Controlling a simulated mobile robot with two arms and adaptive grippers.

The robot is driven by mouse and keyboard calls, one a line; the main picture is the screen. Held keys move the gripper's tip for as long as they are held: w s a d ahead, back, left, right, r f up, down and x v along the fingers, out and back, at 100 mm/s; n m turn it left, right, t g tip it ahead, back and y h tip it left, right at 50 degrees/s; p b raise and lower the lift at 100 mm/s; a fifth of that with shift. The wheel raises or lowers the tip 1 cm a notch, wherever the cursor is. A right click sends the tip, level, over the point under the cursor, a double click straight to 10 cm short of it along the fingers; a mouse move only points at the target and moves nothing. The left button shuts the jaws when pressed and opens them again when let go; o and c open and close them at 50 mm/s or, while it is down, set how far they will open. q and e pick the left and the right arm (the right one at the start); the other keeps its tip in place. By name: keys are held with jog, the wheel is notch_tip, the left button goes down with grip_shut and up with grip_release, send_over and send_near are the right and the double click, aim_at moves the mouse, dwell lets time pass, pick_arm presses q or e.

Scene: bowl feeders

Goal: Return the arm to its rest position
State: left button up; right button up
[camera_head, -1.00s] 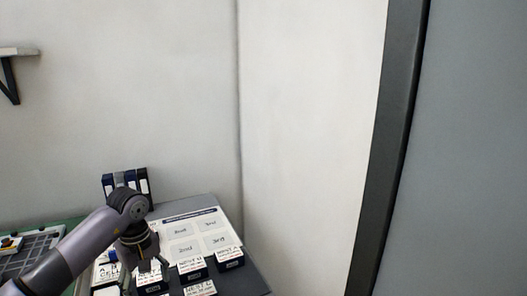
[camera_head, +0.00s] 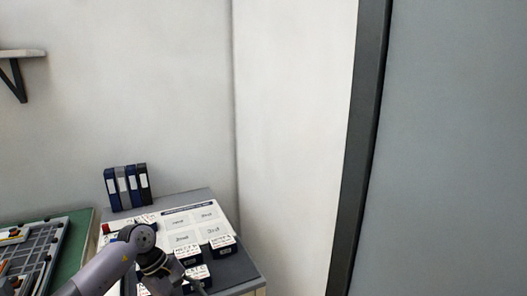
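My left arm comes in from the lower left in the head view and reaches over the near left part of the grey table (camera_head: 236,273). Its gripper (camera_head: 192,281) points down and right beside the small labelled dark boxes, close to the bottom edge of the view. The fingers are small and partly lost against the boxes, so I cannot tell whether they are open or shut. My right arm and gripper are not in view.
A white sheet with marked squares (camera_head: 207,220) lies on the table. Labelled boxes (camera_head: 222,245) stand at its near edge, dark binders (camera_head: 127,187) at the back. A green surface (camera_head: 75,255) with a grey rack is at left. A wall and grey panel (camera_head: 455,150) fill the right.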

pick_arm(q)
jog(key=d+f+n+t+h, duration=0.5)
jog(key=d+f+n+h, duration=0.5)
jog(key=n, duration=0.5)
jog(key=s+a+f+n+t+y, duration=0.3)
jog(key=a+f+n+t+y, duration=0.15)
jog(key=f+n, duration=0.65)
jog(key=s+a+f+n+t+y, duration=0.25)
jog(key=a+f+n+y, duration=0.25)
jog(key=f+n, duration=0.55)
jog(key=s+a+f+n+g+y, duration=0.25)
jog(key=s+f+n, duration=0.4)
jog(key=s, duration=0.35)
jog(key=s+a+f+n+g+y, duration=0.25)
jog(key=s+f+n, duration=0.35)
jog(key=s+f, duration=0.3)
jog(key=s+f+n+g, duration=0.2)
jog(key=s+n, duration=0.2)
jog(key=s, duration=0.8)
jog(key=s+f+n+g, duration=0.3)
jog(key=s, duration=0.9)
jog(key=shift+s+a+n+y, duration=0.2)
jog(key=shift+a+n+y, duration=0.2)
jog(key=shift+y, duration=0.05)
